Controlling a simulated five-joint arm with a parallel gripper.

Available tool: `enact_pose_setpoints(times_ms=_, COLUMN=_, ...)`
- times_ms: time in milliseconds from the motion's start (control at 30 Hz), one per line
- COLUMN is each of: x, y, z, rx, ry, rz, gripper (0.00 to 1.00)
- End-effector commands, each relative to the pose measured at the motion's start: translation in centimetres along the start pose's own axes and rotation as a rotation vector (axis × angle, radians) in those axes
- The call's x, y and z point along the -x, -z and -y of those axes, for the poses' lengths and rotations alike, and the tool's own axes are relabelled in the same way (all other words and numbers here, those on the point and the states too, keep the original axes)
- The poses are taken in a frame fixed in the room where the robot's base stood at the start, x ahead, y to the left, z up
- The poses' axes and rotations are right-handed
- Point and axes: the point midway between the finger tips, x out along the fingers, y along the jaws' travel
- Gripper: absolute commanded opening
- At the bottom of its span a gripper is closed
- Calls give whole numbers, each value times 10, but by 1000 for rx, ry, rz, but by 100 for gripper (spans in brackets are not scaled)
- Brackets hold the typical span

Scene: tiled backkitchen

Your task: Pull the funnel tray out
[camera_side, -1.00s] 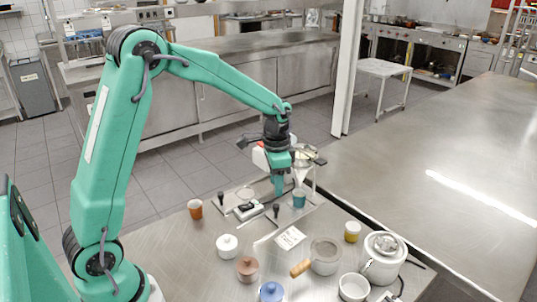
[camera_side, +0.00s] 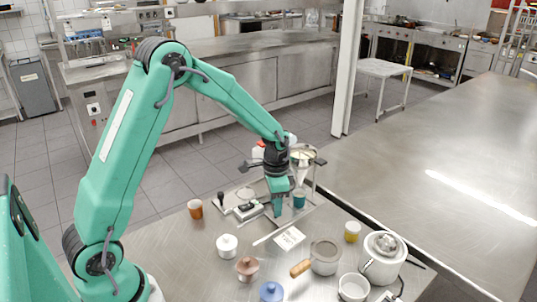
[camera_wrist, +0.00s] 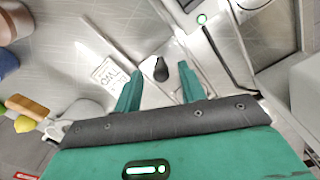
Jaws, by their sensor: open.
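The funnel tray (camera_side: 313,201) is a flat metal plate at the back of the table in the side view. It carries a pale funnel (camera_side: 302,172) on a stand with a teal cup (camera_side: 299,200) under it. My gripper (camera_side: 277,212) is low at the tray's near left end and hides its black knob in the side view. In the wrist view the black knob (camera_wrist: 160,69) stands between the two teal fingers of my gripper (camera_wrist: 167,73). The fingers are open, with gaps to the knob on both sides.
A second black knob (camera_side: 221,197) and a scale (camera_side: 248,210) are left of my gripper. A printed card (camera_side: 289,238) lies just in front. Bare table lies front left.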

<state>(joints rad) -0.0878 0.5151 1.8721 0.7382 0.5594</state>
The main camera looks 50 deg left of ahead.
Motion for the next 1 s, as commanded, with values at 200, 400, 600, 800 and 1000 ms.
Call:
enact_pose_setpoints(times_ms=200, x=-4, y=0, z=0, rx=0, ry=0, rz=0, gripper=41)
enact_pose_setpoints(times_ms=400, x=-4, y=0, z=0, rx=0, ry=0, rz=0, gripper=31)
enact_pose_setpoints(times_ms=600, x=-4, y=0, z=0, rx=0, ry=0, rz=0, gripper=0)
enact_pose_setpoints(times_ms=800, x=-4, y=-1, z=-1, rx=-1, ry=0, rz=0, gripper=0)
enact_pose_setpoints(times_ms=1000, x=-3, y=-13, z=-7, rx=-2, ry=0, rz=0, gripper=0)
